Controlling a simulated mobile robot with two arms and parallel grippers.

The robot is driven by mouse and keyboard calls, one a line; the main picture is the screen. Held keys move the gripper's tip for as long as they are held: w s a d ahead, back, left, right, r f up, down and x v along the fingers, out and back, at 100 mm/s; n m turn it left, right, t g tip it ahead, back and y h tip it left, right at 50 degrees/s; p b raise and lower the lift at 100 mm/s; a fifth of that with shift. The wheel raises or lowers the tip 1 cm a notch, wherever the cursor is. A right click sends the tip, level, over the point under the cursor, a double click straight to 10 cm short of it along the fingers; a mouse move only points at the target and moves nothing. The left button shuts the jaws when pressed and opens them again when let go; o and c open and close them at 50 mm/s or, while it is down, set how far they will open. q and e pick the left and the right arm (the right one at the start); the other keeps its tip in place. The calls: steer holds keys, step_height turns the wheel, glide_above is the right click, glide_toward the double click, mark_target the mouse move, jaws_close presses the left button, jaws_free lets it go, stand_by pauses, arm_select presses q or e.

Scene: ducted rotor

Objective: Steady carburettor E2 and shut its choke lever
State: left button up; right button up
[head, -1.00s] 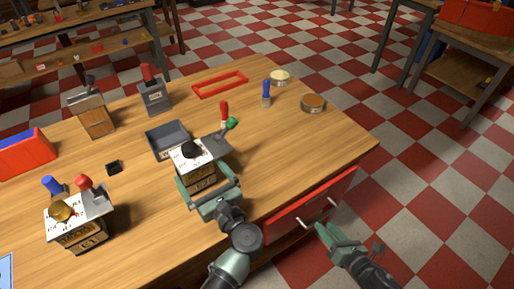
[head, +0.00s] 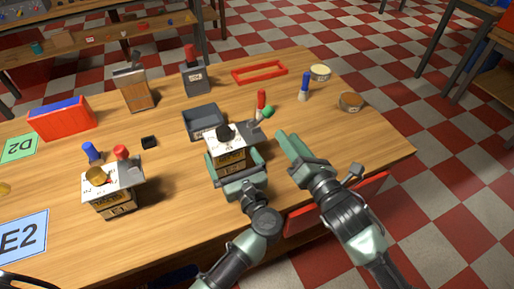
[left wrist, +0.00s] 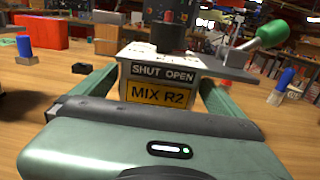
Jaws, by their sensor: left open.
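A white-topped carburettor (head: 226,143) with a black round cap stands upright at mid-table. The left wrist view shows its front plate (left wrist: 160,93), marked SHUT OPEN and MIX R2; I see no E2 on it. Its grey lever with a green knob (head: 267,112) sticks out to the right and up, also seen in the left wrist view (left wrist: 272,33). My left gripper (head: 236,168) is open, its fingers on either side of the body; contact cannot be told. My right gripper (head: 305,160) is just right of this carburettor, apart from the lever; its jaw opening is unclear.
Another carburettor (head: 112,190) with a gold cap stands front left. A blue E2 card (head: 22,235) lies at the left edge. A grey tray (head: 205,122) stands behind the middle carburettor. A blue-handled object (head: 304,86) and round tins (head: 350,101) are back right. A red drawer (head: 371,187) is at the front.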

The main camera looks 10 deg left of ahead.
arm_select(q)
steer(key=shift+x, duration=3.2)
steer(key=c, duration=1.5)
